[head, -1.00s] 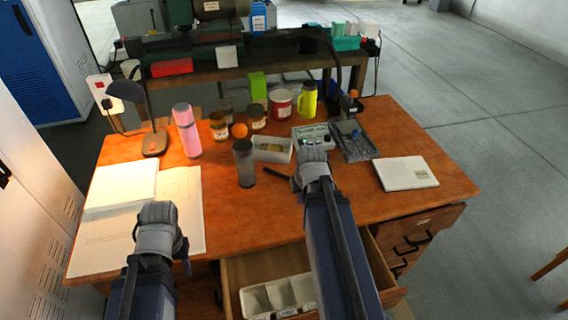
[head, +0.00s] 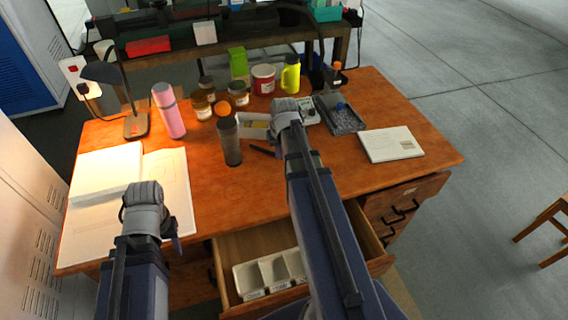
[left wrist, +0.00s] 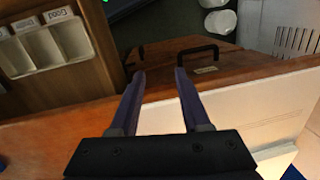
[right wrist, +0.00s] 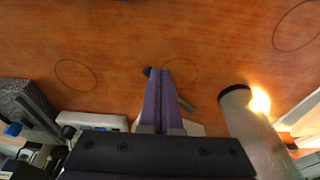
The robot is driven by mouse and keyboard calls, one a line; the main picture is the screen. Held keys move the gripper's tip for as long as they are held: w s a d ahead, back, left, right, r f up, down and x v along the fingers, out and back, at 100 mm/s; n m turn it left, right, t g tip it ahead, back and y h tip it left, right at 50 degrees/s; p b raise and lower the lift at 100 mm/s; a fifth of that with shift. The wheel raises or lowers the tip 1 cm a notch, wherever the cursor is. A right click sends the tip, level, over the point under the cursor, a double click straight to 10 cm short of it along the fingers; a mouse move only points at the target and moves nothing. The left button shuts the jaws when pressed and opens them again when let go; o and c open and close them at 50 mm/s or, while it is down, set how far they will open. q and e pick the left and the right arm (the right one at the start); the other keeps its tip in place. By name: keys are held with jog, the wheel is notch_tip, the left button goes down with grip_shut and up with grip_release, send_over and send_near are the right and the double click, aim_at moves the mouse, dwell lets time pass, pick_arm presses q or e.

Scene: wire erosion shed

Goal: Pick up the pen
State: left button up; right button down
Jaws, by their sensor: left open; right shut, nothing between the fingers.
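A thin dark stick that looks like the pen (head: 263,151) lies on the desk, right of the dark grey tumbler (head: 230,142). Part of it is hidden by my right arm. In the right wrist view, a dark end (right wrist: 147,71) and a grey length (right wrist: 186,105) show on either side of the fingers. My right gripper (right wrist: 162,72) is shut and empty, pointing over the desk with the pen behind its fingers; contact cannot be told. My left gripper (left wrist: 159,73) is open and empty above the desk's front edge. Its fingertips are hidden in the head view.
An open drawer (head: 228,248) holding a white divided tray (head: 248,279) juts out in front. A white box (head: 252,128), grey tray (head: 345,118), pink bottle (head: 169,112) and several jars stand behind. A white book (head: 392,144) lies right. The desk's middle front is clear.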

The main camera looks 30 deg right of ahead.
aim_at(267, 151)
jog(key=w, duration=0.2)
jog(key=w+d, duration=0.1)
jog(key=w, duration=0.1)
jog(key=shift+s+f+b, duration=0.2)
jog(key=shift+f+b, duration=0.6)
jog(key=shift+s+a+r, duration=0.1)
jog(key=shift+s+a, duration=0.05)
jog(key=shift+s, duration=0.05)
